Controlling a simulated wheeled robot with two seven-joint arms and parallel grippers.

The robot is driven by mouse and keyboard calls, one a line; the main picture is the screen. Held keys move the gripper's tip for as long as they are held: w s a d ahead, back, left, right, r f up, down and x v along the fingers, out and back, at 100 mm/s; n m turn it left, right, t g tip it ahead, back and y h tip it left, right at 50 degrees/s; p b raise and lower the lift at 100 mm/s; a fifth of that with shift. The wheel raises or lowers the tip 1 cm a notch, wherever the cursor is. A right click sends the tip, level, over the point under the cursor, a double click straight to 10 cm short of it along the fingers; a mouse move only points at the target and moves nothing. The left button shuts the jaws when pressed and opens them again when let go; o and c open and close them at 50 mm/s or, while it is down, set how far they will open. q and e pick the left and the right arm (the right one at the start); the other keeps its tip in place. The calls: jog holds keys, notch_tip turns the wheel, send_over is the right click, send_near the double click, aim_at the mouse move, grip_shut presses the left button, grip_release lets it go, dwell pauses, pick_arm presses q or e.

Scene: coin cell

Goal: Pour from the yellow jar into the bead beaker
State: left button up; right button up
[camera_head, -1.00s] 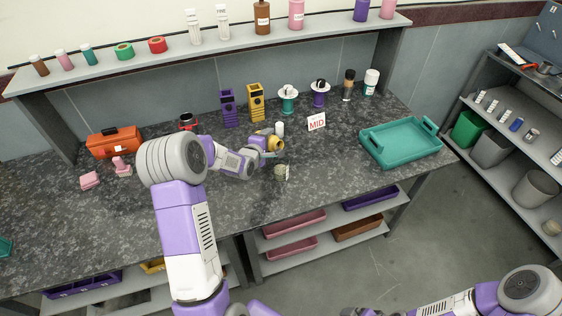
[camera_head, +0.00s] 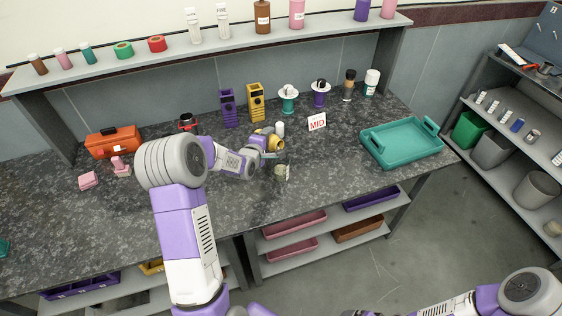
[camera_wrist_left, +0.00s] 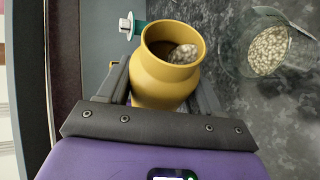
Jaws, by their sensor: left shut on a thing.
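My left gripper (camera_wrist_left: 166,88) is shut on the yellow jar (camera_wrist_left: 158,84). In the left wrist view the jar's mouth faces away from the gripper, and pale beads lie inside near its lip. In the head view the jar (camera_head: 275,143) is tilted well over, its mouth toward the right, above the bench. The bead beaker (camera_wrist_left: 272,45) is clear and holds pale beads. It stands on the bench close to the jar, apart from it, and shows in the head view (camera_head: 282,172) just below and right of the jar. No falling beads are visible.
A white-capped container (camera_head: 280,129) stands just behind the jar. A MID sign (camera_head: 317,122) and a teal tray (camera_head: 402,154) are to the right. Purple and yellow holders (camera_head: 256,102) stand at the back. The bench in front of the beaker is clear.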

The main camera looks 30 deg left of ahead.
pick_arm(q)
jog(key=shift+r+b, duration=0.15)
jog(key=shift+b, duration=0.2)
jog(key=shift+d+f+m+t+y+b, duration=0.2)
jog(key=shift+f+m+t+y+b, duration=0.35)
jog(key=shift+b, duration=1.3)
jog(key=shift+d+f+m+t+y+b, duration=0.15)
jog(key=shift+m+y+b, duration=0.4)
jog(key=shift+b, duration=1.3)
dwell(1.5)
jog(key=shift+s+d+r+m+t+b, duration=0.1)
jog(key=shift+d+r+m+t+b, duration=0.2)
jog(key=shift+m+b, duration=0.65)
dwell(1.5)
